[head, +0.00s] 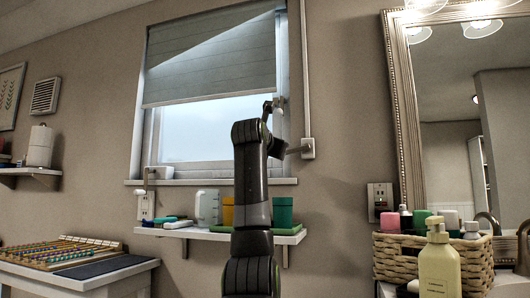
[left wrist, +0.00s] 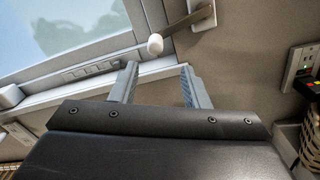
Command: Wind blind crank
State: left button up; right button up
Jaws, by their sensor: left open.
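The blind crank's mount (head: 308,148) is a small pale plate on the wall, right of the window. It also shows at the top of the left wrist view (left wrist: 203,18), with a short metal crank arm (left wrist: 180,24) ending in a white round knob (left wrist: 155,44). My left gripper (left wrist: 160,68) is open and empty, its two grey fingers pointing toward the knob. The knob appears just beyond the fingertips, between their lines and not gripped. In the head view my arm hides the knob. The grey blind (head: 210,62) covers the window's upper part. My right gripper is not in view.
Below the window, a shelf (head: 205,233) holds green and yellow cups (head: 283,211) and a white mug (head: 207,206). A wicker basket (head: 390,256) and pump bottle (head: 438,265) stand right, under a framed mirror (head: 402,90). An abacus-like rack (head: 60,252) is left.

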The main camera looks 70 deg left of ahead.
pick_arm(q)
jog(key=b+v, duration=0.1)
jog(key=v, duration=0.7)
jog(key=shift+d, duration=0.1)
